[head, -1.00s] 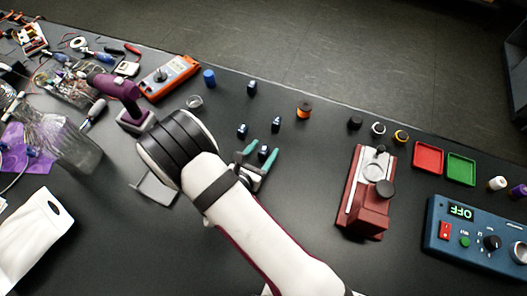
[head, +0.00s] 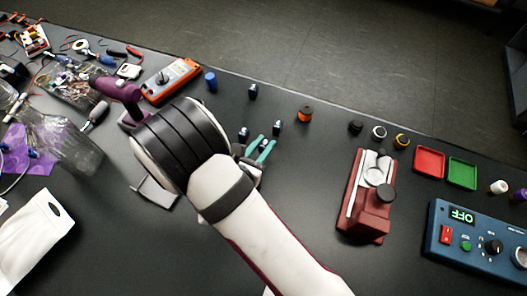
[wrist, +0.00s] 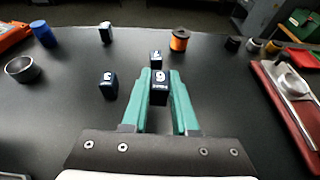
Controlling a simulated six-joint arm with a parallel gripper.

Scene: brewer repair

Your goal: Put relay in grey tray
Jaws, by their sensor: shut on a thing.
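My gripper (wrist: 160,82) has green fingers and is shut on a small black relay (wrist: 159,90) with a white marking like a 6 or 9. In the head view my gripper (head: 264,144) is near the middle of the table, and the held relay cannot be made out clearly. The grey tray (head: 153,194) lies to the left, partly hidden behind my arm. Other similar dark blocks stand nearby: one left of the fingers (wrist: 109,85), one just beyond them (wrist: 156,60) and one farther back (wrist: 105,33).
An orange spool (head: 305,114) and a blue cylinder (head: 210,79) stand towards the far edge. A red-brown fixture (head: 366,200), red tray (head: 429,162) and green tray (head: 462,173) are on the right. A purple tool (head: 118,88) and clutter fill the left. The front middle is clear.

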